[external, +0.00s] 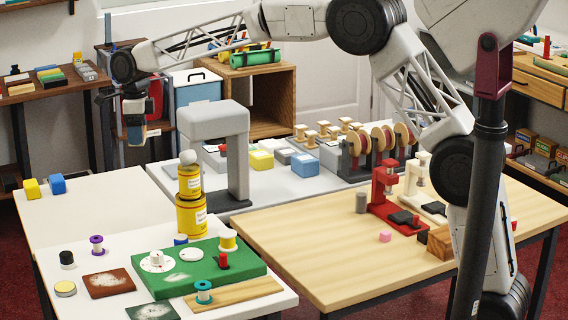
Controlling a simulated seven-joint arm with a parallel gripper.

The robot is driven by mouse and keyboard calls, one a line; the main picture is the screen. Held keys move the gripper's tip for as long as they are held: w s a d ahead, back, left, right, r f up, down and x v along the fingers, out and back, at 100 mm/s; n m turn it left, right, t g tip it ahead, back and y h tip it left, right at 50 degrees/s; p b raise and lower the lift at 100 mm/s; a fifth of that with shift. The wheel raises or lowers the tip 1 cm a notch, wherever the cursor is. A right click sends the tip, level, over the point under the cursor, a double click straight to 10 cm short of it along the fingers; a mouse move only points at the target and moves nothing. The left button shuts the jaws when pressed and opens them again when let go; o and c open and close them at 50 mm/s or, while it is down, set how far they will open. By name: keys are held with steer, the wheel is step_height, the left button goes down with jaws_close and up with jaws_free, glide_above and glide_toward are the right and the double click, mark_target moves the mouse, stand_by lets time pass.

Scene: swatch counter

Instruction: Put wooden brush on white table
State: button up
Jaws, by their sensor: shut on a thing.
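My gripper (134,118) is at the upper left of the external view, at the end of my outstretched arm and pointing down. It is shut on the wooden brush (136,131), a small tan and dark piece hanging in the air; the fingers partly cover it. The white table (105,207) is at the lower left. The brush appears above and behind its far edge in the picture; its exact height and position over the table cannot be told.
A tall grey stand (237,150) rises behind. The table's middle left is clear.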

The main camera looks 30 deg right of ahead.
steer(key=a, duration=0.3)
glide_above(139, 244)
step_height(139, 244, down, 18)
steer(key=shift+f, duration=0.1)
steer(key=shift+f, duration=2.5)
steer(key=shift+f, duration=2.5)
steer(key=shift+f, duration=0.15)
steer(key=o, duration=0.9)
